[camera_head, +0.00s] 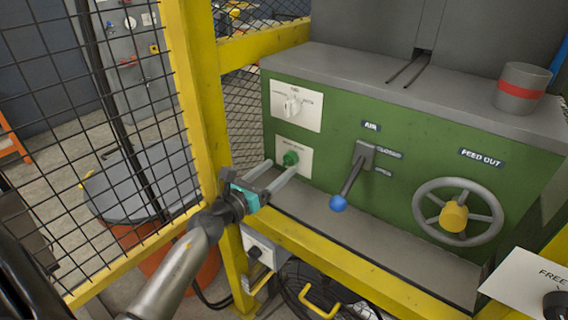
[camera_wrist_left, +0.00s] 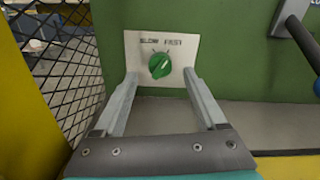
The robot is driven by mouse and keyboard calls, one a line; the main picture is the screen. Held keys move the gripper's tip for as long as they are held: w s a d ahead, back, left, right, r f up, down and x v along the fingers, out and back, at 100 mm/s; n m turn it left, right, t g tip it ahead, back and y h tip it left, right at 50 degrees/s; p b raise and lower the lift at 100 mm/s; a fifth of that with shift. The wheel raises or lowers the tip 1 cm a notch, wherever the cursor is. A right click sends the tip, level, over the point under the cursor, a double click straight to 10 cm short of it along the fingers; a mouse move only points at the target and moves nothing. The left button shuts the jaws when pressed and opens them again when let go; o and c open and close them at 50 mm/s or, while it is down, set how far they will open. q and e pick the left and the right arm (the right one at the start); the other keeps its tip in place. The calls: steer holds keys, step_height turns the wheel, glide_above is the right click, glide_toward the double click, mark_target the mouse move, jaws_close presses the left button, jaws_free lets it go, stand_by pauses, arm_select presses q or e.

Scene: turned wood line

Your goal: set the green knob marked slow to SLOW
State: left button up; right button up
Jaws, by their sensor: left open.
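The green knob (camera_head: 291,158) sits on a white plate (camera_head: 294,147) at the lower left of the green machine panel. In the left wrist view the knob (camera_wrist_left: 160,66) is centred on its plate (camera_wrist_left: 186,48), under the words SLOW at left and FAST at right. Its ridge looks tilted up and right, toward FAST. My left gripper (camera_head: 283,167) is open and empty, pointing at the knob. In the wrist view the fingers of my left gripper (camera_wrist_left: 160,76) stand either side of the knob, apparently short of it and not touching. My right gripper is not in view.
A white selector switch (camera_head: 292,104) is above the knob. The AIR lever (camera_head: 352,176) with its blue ball is to the right, then the FEED OUT handwheel (camera_head: 458,212). A yellow post (camera_head: 193,90) and mesh fence (camera_head: 80,140) stand close on the left; a grey ledge (camera_head: 350,232) runs below.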

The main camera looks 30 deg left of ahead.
mark_target(286, 162)
arm_select(q)
steer(key=shift+w+d, duration=0.2)
steer(key=shift+w, duration=1.55)
jaws_close()
